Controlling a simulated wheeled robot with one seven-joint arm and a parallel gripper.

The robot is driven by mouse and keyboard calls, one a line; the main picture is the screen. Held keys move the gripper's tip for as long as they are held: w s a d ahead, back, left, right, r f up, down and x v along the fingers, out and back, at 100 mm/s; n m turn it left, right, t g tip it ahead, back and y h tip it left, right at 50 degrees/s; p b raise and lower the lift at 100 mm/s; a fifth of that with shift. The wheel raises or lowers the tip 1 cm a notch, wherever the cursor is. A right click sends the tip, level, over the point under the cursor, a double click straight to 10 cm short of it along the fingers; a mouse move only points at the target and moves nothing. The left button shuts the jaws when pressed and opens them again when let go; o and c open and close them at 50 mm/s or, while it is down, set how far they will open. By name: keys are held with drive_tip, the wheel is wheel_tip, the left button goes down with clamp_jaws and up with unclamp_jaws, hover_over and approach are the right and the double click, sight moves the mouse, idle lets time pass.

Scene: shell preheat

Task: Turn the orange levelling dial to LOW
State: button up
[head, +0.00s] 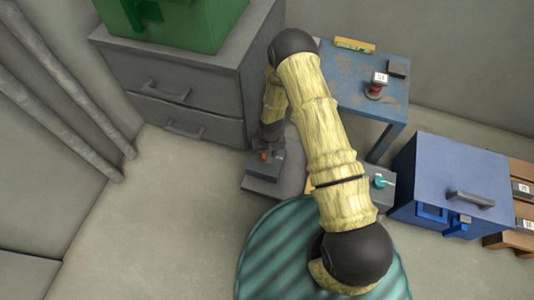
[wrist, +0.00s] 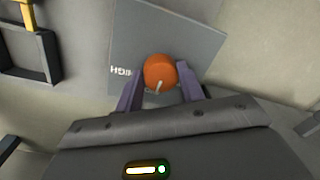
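The orange dial (wrist: 160,72) is round, with a pale pointer line on its face toward the bottom of the wrist view. It sits on a grey plate (wrist: 200,40). White lettering that reads HIGH (wrist: 121,71), upside down, is just left of it; I see no LOW label. My gripper (wrist: 160,80) has its two purple fingers on either side of the dial, close to it. Whether they touch it, I cannot tell. In the head view a small orange-red spot, the dial (head: 264,155), shows at the left beside my dark wrist (head: 272,133).
A grey drawer cabinet (head: 180,90) stands behind left, with a green box (head: 185,25) on top. A blue table (head: 345,97) is at the back. A teal knob (head: 379,181) shows right of my arm, and a blue box (head: 445,175) farther right. Floor is open at front left.

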drive_tip(key=shift+n+p, duration=0.3)
drive_tip(key=shift+r+n+p, duration=0.15)
drive_tip(key=shift+n+p, duration=0.9)
drive_tip(key=shift+n, duration=0.05)
drive_tip(key=n+p, duration=0.2)
drive_tip(key=n, duration=0.1)
drive_tip(key=shift+w, duration=0.1)
drive_tip(key=n+p, duration=0.2)
drive_tip(key=n, duration=0.3)
drive_tip(key=shift+g, duration=0.3)
drive_tip(key=shift+w+n+h+p, duration=0.1)
drive_tip(key=shift+n+h+p, duration=0.4)
drive_tip(key=shift+n, duration=1.1)
drive_tip(key=o, duration=0.9)
drive_tip(key=shift+o, duration=0.2)
